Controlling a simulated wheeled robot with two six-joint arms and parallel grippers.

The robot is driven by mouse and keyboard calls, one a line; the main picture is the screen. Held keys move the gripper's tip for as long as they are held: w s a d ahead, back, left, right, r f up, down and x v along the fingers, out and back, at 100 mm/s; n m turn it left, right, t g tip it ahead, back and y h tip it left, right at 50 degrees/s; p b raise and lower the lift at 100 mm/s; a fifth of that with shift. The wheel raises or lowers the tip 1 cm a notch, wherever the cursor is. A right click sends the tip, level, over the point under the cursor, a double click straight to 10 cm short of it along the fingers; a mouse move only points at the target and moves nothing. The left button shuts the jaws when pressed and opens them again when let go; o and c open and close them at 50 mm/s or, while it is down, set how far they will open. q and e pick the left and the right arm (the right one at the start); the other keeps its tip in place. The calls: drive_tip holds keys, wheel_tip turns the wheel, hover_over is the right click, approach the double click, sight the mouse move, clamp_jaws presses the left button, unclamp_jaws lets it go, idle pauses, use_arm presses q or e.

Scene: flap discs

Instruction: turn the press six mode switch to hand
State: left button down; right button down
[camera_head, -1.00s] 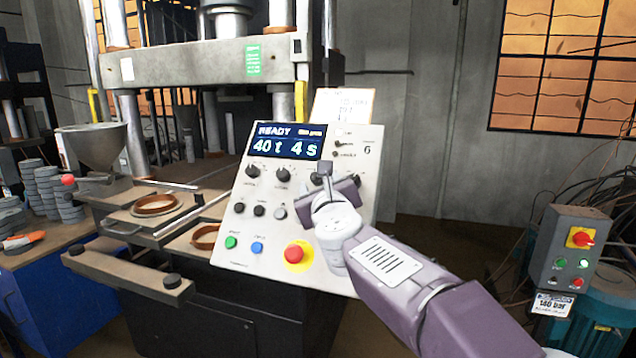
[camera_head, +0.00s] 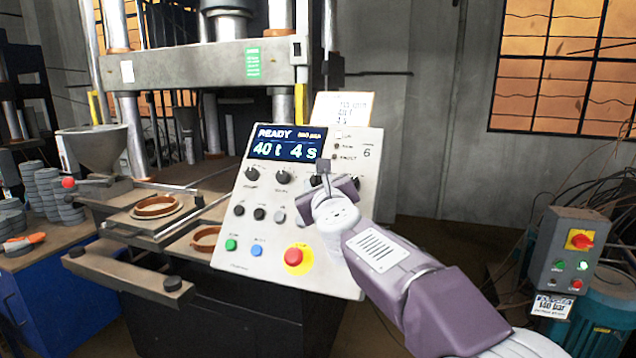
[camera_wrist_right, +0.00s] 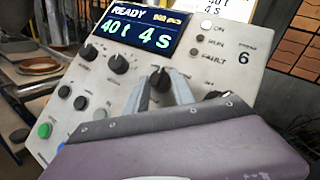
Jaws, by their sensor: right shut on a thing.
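The tilted pale control panel (camera_head: 225,262) of the press carries the number 6 at its upper right. My right gripper (camera_head: 323,172) is at the upper knob row, right of the middle. In the right wrist view its two grey fingers (camera_wrist_right: 160,90) are shut on a black knob (camera_wrist_right: 160,78), one on each side. I take this knob for the mode switch; its label and pointer are too unclear to read. Another black knob (camera_wrist_right: 215,96) sits to its right, partly behind the gripper. My left gripper is not in view.
The display (camera_head: 285,143) reads READY, 40 t, 4 s. Two other black knobs (camera_head: 252,174) (camera_head: 283,177) are left of the gripper. A red stop button (camera_head: 294,257) on yellow lies below it. A grey switch box (camera_head: 572,250) stands at the right.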

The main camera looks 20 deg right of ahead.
drive_tip(key=shift+d+r+n+g+y+p, duration=0.15)
drive_tip(key=shift+n+g+y+p, duration=0.15)
drive_tip(key=shift+n+y+p, duration=0.65)
drive_tip(key=shift+d+r+n+g+y+p, duration=0.15)
drive_tip(key=shift+n+g+y+p, duration=0.15)
drive_tip(key=shift+n+y+p, duration=0.65)
drive_tip(key=n+p, duration=0.1)
drive_tip(key=n+g+y+p, duration=0.1)
drive_tip(key=n+p, duration=0.1)
drive_tip(key=n+g+p, duration=0.1)
drive_tip(key=shift+w+d+r+y, duration=0.1)
drive_tip(key=shift+r+y, duration=0.2)
drive_tip(key=shift+f+n+g+y+p, duration=0.15)
drive_tip(key=shift+n+g+y+p, duration=0.4)
drive_tip(key=shift+n+p, duration=0.7)
drive_tip(key=c, duration=1.1)
unclamp_jaws()
drive_tip(key=v, duration=0.9)
drive_tip(key=shift+b, duration=0.35)
